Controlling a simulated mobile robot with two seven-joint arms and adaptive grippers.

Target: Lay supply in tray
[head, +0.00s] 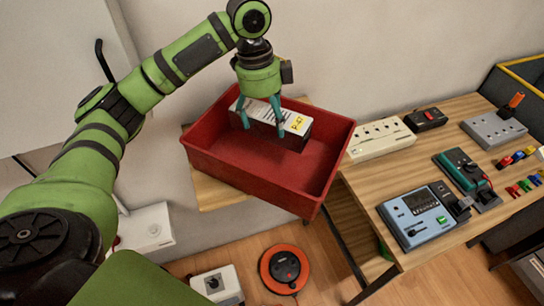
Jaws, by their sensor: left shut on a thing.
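The supply (298,122) is a dark box with a white label and a yellow "P-47" tag on its upper face. It is inside the outline of the red tray (327,188), towards the back wall; I cannot tell whether it touches the tray's floor. My left gripper (262,115) comes down from above with its teal fingers shut on the supply. The tray sits on a small wooden surface at the left of the bench, and its front and right parts look empty. My right gripper is not in view.
The wooden bench (370,177) right of the tray holds a white socket strip (381,138), a blue-grey meter (416,216), a green-black device (468,178) and a grey box with an orange switch (494,129). A round orange-black device (286,268) lies on the floor.

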